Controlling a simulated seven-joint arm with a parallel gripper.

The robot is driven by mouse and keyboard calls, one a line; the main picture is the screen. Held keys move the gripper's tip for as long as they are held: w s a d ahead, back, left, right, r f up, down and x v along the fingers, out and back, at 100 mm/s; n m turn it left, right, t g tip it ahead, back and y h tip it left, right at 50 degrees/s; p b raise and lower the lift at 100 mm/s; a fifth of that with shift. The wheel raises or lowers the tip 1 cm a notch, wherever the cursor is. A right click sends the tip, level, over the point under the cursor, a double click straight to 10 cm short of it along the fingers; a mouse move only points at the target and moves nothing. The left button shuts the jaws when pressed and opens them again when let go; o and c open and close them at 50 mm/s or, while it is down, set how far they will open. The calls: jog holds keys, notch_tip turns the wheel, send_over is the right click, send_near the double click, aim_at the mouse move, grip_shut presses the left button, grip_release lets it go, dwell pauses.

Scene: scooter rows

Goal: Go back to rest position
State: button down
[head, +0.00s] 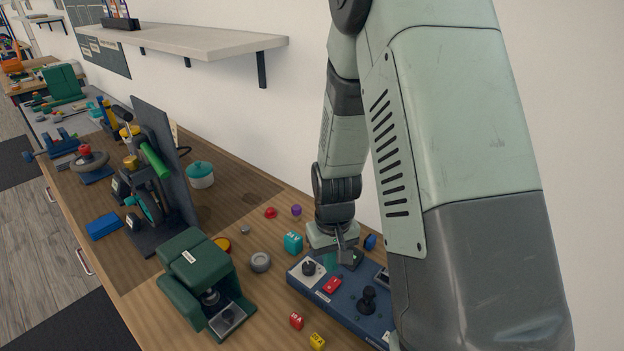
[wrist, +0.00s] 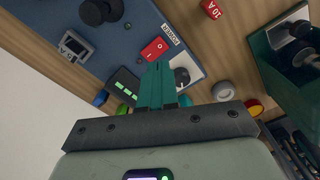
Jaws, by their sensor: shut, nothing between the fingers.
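My gripper (head: 345,255) is above the back edge of a blue control panel (head: 345,308). In the wrist view its teal fingers (wrist: 155,75) are together with nothing between them. Their tips appear close to the red rocker switch (wrist: 155,48) marked POWER; I cannot tell whether they touch it. The switch also shows in the head view (head: 332,284). Beside it is a black knob on a white plate (head: 308,268), partly hidden by the fingers in the wrist view. A black joystick (head: 367,299) stands on the panel. My arm hides the panel's right end.
A green machine (head: 205,280) stands left of the panel. Red (head: 296,320) and yellow (head: 317,341) blocks lie in front. A shelf (head: 190,40) juts from the wall, above and left of my arm.

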jog(key=s+d+r+m+t, duration=0.1)
jog(key=s+r, duration=0.1)
jog(key=r, duration=0.8)
jog(key=s+d+r+t, duration=0.1)
jog(key=s+r+t, duration=0.15)
jog(key=r, duration=0.85)
jog(key=s+d+r+m+t, duration=0.1)
jog(key=s+r+t, duration=0.1)
jog(key=s+r, duration=0.8)
jog(key=s, duration=0.3)
jog(key=shift+s+r+m, duration=0.3)
jog(key=shift+r, duration=0.1)
jog(key=shift+w+d, duration=0.1)
jog(key=w+a+f+m+g, duration=0.1)
jog(key=w+f+m+g, duration=0.3)
jog(key=w+f, duration=0.7)
jog(key=w+f+m, duration=0.2)
jog(key=w+f, duration=0.2)
jog(key=f, duration=0.3)
jog(key=w+f+m+g, duration=0.1)
jog(key=w+f+m, duration=0.2)
jog(key=f, duration=0.3)
jog(key=shift+w+a+f, duration=0.15)
jog(key=shift+w+f, duration=0.2)
jog(key=shift+w, duration=0.55)
